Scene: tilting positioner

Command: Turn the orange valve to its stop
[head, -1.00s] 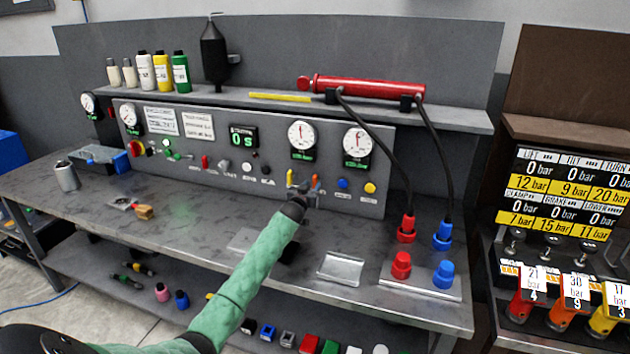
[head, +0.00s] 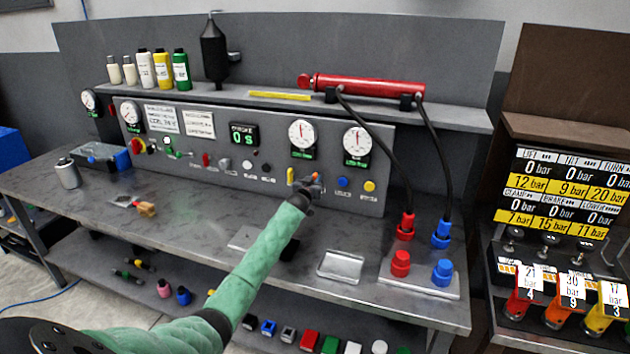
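The orange valve (head: 315,176) is on the grey test panel below the two right gauges. Only a small orange part shows, because my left gripper covers most of it. My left gripper (head: 304,183) is at the valve, with its dark fingers up against the panel front. The fingers are small and partly hidden by my wrist, so I cannot tell whether they are closed on the valve. My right gripper is not in view.
Blue (head: 343,183) and yellow (head: 369,186) buttons sit right of the valve. Hoses hang down to red (head: 405,228) and blue (head: 442,236) couplings at the right.

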